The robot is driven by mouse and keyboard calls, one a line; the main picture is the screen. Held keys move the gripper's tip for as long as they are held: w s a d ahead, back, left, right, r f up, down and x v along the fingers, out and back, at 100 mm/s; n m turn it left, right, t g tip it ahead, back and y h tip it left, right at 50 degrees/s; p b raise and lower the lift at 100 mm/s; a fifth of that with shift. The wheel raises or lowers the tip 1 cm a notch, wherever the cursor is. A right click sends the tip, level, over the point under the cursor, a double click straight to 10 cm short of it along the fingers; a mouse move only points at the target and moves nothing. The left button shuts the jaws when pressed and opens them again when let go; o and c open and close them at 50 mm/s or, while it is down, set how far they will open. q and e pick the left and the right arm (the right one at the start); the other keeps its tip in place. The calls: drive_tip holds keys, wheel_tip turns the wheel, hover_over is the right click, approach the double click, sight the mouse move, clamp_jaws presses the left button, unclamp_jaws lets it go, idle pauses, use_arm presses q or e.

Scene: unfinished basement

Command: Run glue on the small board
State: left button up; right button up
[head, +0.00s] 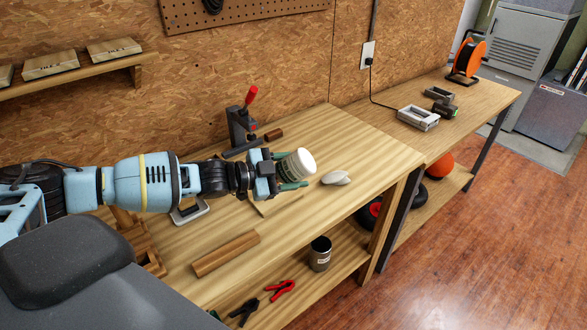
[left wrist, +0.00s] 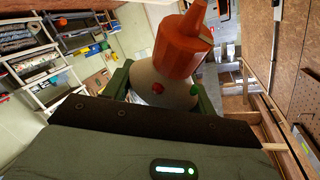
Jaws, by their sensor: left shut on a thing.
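My left gripper (head: 292,171) is shut on a white glue bottle (head: 300,162), held tilted above the workbench (head: 360,140). In the left wrist view the bottle's pale body (left wrist: 152,80) sits between the green fingers, with its orange nozzle cap (left wrist: 183,45) pointing up in the picture. The nozzle is hidden in the head view. A thin small board (head: 277,205) lies on the bench just below the gripper, partly covered by it. A thicker wooden strip (head: 226,253) lies near the bench's front edge. My right gripper is not in view.
A clamp with a red handle (head: 249,97) stands behind the gripper. A pale lump (head: 336,178) lies to the right. The bench's right part is mostly clear. A metal can (head: 320,254) and red pliers-like clamp (head: 281,290) sit on the lower shelf.

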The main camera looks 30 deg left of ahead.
use_arm(q)
drive_tip(key=shift+f, duration=0.7)
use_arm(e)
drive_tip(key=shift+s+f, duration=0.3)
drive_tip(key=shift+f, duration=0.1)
use_arm(q)
drive_tip(key=shift+f+b, duration=0.1)
drive_tip(key=shift+b, duration=0.2)
drive_tip(key=shift+f, duration=0.15)
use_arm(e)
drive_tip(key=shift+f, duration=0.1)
use_arm(q)
drive_tip(key=shift+f, duration=0.5)
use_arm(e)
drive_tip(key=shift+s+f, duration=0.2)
use_arm(q)
drive_tip(key=shift+f+b, duration=0.35)
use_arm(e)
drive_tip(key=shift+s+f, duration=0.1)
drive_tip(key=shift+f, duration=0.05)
